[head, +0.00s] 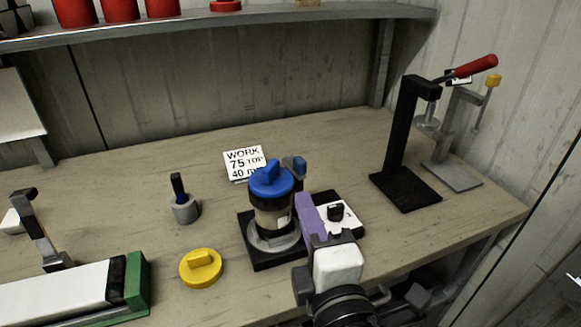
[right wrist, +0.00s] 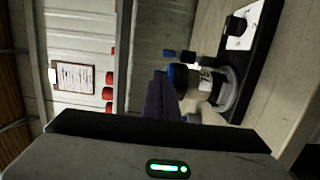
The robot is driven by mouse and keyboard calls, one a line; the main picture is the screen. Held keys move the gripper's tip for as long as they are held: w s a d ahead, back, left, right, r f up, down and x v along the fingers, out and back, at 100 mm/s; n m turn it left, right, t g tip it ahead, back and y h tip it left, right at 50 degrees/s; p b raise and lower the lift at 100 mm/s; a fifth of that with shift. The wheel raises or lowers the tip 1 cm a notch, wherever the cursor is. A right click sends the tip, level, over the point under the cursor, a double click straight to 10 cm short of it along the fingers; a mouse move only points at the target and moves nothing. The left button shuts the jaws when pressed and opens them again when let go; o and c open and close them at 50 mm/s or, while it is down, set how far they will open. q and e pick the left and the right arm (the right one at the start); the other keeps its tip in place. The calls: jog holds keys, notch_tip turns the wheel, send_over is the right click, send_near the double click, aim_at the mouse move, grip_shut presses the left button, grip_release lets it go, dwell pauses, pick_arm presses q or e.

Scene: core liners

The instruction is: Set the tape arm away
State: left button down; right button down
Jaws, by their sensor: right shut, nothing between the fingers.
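My right gripper (head: 305,203) is shut and empty, its purple fingers pointing to the back of the bench. In the head view it is just right of a short clear liner (head: 271,217) with a blue cap (head: 270,180), which stands upright in a round grey seat on a black base. A small blue and grey part (head: 296,166) shows behind the cap. It may be the tape arm, but I cannot tell, and its lower part is hidden. In the right wrist view the shut fingers (right wrist: 160,92) overlap the liner's blue end. My left gripper is not in view.
A yellow cap (head: 201,267), a grey pot (head: 185,209) and a printed card (head: 244,163) lie left of the base. A green-ended holder (head: 138,287) is at the front left. Black (head: 405,190) and grey stands are at the back right. A shelf (head: 230,18) runs above.

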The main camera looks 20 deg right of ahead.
aim_at(292, 180)
jog(key=w, duration=0.3)
jog(key=w+d+p, duration=0.1)
jog(key=w, duration=0.6)
jog(key=shift+d+p, duration=0.15)
jog(key=shift+p, duration=0.2)
jog(key=shift+f, duration=0.1)
